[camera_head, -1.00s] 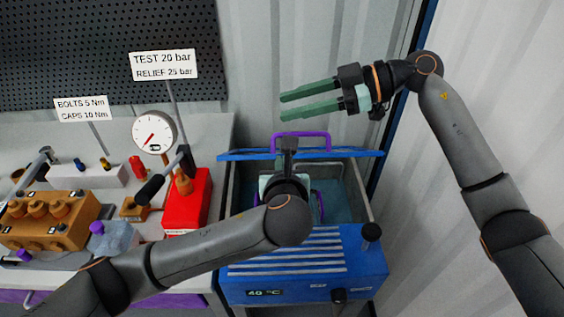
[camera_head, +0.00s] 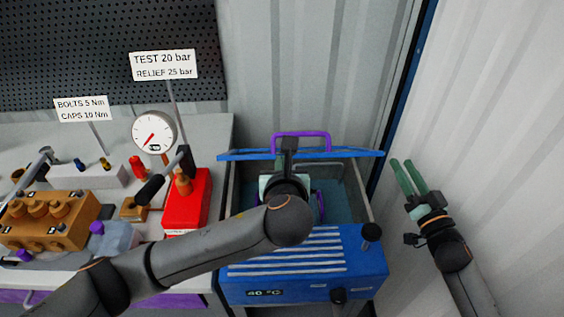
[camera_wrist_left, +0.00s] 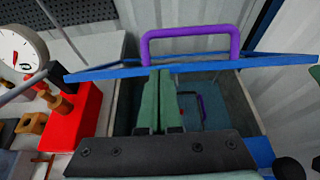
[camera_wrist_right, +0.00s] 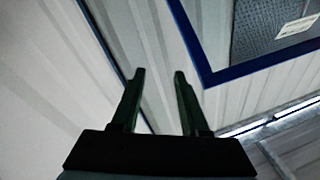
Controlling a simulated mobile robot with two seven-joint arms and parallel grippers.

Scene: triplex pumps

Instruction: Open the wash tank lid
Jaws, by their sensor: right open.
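The wash tank (camera_head: 305,262) is a blue box with a display on its front. Its blue lid (camera_head: 350,154) is raised and seen nearly edge-on at the back, with a purple handle (camera_head: 300,135) on it. The tank opening (camera_head: 345,190) is uncovered. My left gripper (camera_wrist_left: 161,74) has its fingers together in the left wrist view, with nothing seen between them. Its tips overlap the lid's edge in that view; I cannot tell whether they touch. In the head view my wrist hides most of its fingers. My right gripper (camera_head: 408,163) is open and empty, right of the tank.
A purple handle (camera_wrist_left: 200,110) shows inside the tank. A red pump (camera_head: 187,203), a gauge (camera_head: 154,133) and an orange block (camera_head: 47,220) stand on the bench at left. The white corrugated wall (camera_head: 480,120) is close on the right.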

